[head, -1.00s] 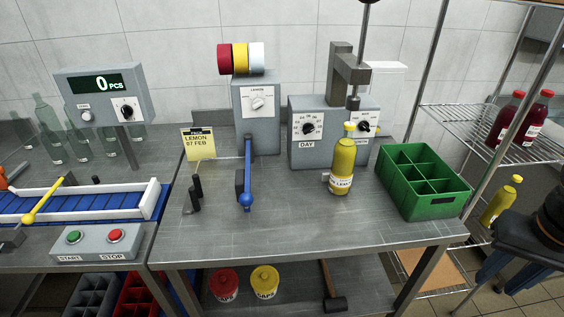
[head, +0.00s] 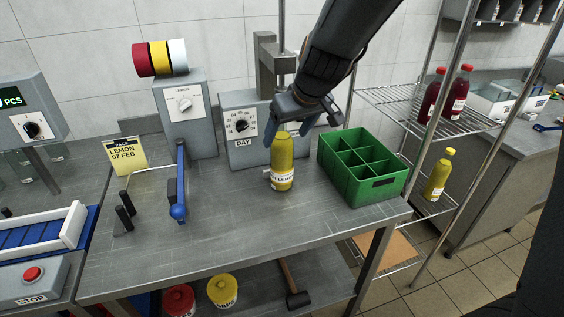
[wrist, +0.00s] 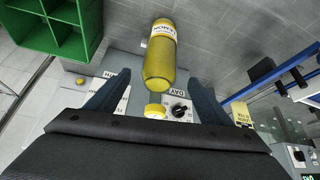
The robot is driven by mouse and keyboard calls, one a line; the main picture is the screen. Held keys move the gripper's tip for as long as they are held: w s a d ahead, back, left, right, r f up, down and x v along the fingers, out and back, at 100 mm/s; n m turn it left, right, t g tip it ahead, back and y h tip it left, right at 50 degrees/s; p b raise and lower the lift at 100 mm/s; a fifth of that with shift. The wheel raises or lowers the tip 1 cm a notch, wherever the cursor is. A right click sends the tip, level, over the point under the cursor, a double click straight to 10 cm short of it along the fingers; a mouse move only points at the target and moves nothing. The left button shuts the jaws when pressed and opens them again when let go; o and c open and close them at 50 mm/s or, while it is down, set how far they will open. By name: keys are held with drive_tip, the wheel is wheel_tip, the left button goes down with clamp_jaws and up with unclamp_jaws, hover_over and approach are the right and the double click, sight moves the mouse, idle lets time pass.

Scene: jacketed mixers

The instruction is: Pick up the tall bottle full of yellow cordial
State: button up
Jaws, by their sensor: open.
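The tall bottle (head: 282,163) of yellow cordial stands upright on the grey metal table, with a white label round its lower part. My gripper (head: 302,128) is open at the bottle's upper end, and its dark body hides part of the dosing machine behind. In the wrist view the bottle (wrist: 160,55) lies between and beyond the two open fingers (wrist: 155,92), with its yellow cap (wrist: 155,111) toward my palm. I cannot tell whether either finger touches it.
A green divided crate (head: 375,190) stands just right of the bottle. A blue-handled lever (head: 178,190) and a "LEMON 07 FEB" card (head: 124,156) are to the left. Another yellow bottle (head: 438,176) stands on the wire rack. The table front is clear.

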sight(282, 146)
drive_tip(key=shift+x, duration=3.6)
drive_tip(key=shift+d, duration=0.2)
drive_tip(key=c, duration=1.8)
clamp_jaws()
drive_tip(key=shift+r, duration=0.2)
